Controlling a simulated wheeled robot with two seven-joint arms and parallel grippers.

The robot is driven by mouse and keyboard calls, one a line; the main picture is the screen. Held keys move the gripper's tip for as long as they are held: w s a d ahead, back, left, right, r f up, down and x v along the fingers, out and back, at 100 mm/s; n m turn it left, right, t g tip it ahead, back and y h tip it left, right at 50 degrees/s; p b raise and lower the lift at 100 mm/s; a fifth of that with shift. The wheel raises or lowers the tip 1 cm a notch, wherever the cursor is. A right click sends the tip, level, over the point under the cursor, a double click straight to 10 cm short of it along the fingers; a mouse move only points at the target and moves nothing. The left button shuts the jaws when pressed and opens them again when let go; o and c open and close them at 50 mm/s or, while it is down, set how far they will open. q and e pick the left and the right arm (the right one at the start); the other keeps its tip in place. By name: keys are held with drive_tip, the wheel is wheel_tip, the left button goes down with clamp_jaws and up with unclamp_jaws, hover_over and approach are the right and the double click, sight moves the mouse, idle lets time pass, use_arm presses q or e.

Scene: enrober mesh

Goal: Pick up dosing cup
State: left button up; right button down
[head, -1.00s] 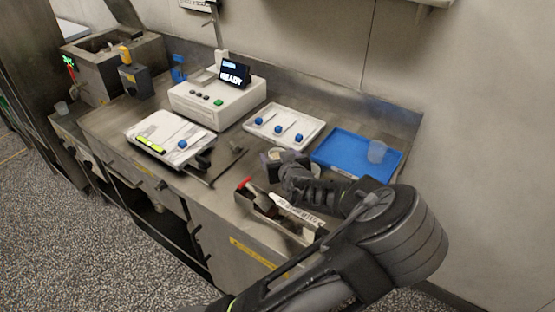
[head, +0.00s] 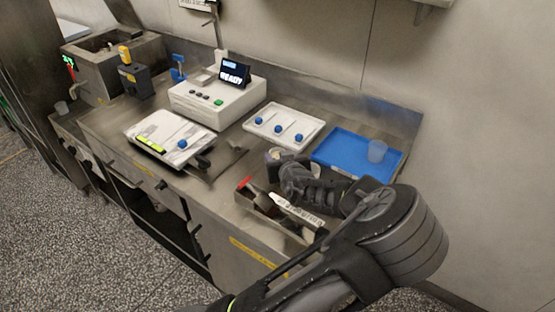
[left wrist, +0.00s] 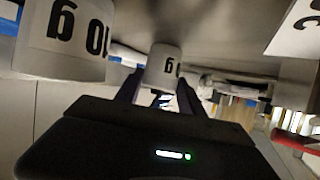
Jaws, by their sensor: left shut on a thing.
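The cup's rim shows pale at the fingertips in the head view (head: 273,154); the gripper hides the rest. A second white cup (left wrist: 62,42) with printed black marks ending in "g" stands close on the left in the wrist view. My right gripper is not in view.
A white tray (head: 262,122) holds several blue-ended items. A metal bin (head: 250,203) with a red-handled tool is in front of my gripper. The white machine (head: 205,108) reads READY. A white-topped scale (head: 150,138) is left.

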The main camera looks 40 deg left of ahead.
use_arm(q)
drive_tip(key=c, duration=0.3)
wheel_tip(320, 180, up, 10)
drive_tip(key=shift+r, duration=0.1)
idle(0.5)
idle(0.5)
